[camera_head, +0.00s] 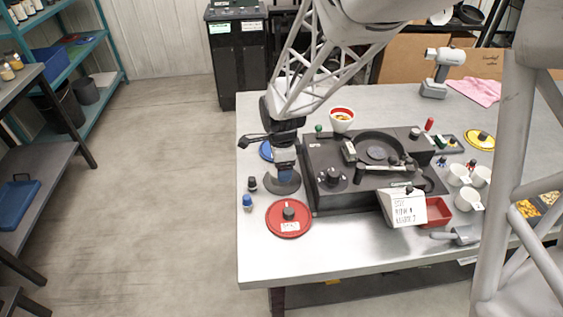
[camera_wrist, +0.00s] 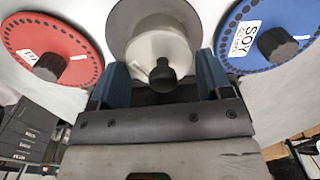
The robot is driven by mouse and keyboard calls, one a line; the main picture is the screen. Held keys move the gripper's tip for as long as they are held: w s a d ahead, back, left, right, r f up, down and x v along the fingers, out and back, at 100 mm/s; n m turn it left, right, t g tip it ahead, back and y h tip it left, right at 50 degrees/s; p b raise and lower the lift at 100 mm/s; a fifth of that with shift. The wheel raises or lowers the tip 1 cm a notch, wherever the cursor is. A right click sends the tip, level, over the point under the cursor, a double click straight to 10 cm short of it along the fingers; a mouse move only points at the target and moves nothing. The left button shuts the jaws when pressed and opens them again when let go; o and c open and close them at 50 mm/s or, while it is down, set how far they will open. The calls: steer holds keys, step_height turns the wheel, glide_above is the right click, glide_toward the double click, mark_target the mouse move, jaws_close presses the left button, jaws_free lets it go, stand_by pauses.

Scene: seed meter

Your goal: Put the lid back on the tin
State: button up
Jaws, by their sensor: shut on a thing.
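My gripper (camera_head: 284,172) is at the left of the steel table, just above a dark grey disc (camera_head: 282,184). In the wrist view, its two blue fingers (camera_wrist: 163,80) stand apart on either side of a round pale piece (camera_wrist: 148,50) with a black knob (camera_wrist: 163,75). This looks like the lid, and the fingers appear closed on it. A wider grey round (camera_wrist: 122,20) shows behind the pale piece. I cannot tell whether the grey disc is part of the held piece or apart from it. I cannot clearly make out the tin.
A red disc (camera_head: 274,218) lies in front of my gripper; a blue disc (camera_head: 265,150) lies behind it. Two small knobbed pieces (camera_head: 247,201) stand to the left. The black seed meter (camera_head: 318,150) is close on the right. A handwritten white container (camera_head: 404,212) stands at its front.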

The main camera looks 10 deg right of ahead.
stand_by(0.3)
steer(key=o, duration=1)
steer(key=shift+c, duration=0.2)
steer(key=shift+r, duration=0.1)
steer(key=shift+r, duration=3.35)
steer(key=shift+c, duration=0.5)
jaws_close()
